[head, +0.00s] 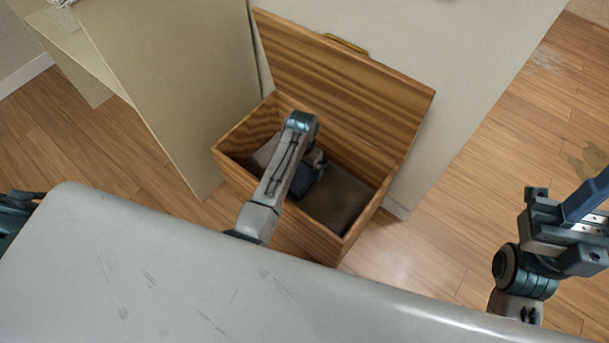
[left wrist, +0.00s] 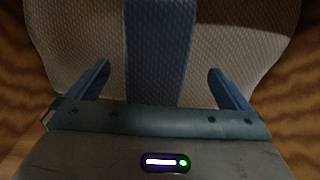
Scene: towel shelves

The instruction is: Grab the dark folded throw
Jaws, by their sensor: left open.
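The dark folded throw (head: 342,200) lies inside an open wooden chest (head: 240,180) in the head view. It is grey-brown with a blue band across its middle. In the left wrist view the throw (left wrist: 75,45) fills most of the picture, its woven surface facing me. My left gripper (left wrist: 158,72) is open, its two fingers spread on either side of the blue band, with nothing visibly gripped. I cannot tell whether the fingertips touch the cloth. In the head view my left arm reaches down into the chest and hides part of the throw.
The chest lid (head: 340,80) stands raised at the back, against a pale wall. A beige panel (head: 165,80) stands to the left of the chest. My right gripper (head: 590,200) is at the right edge, away from the chest.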

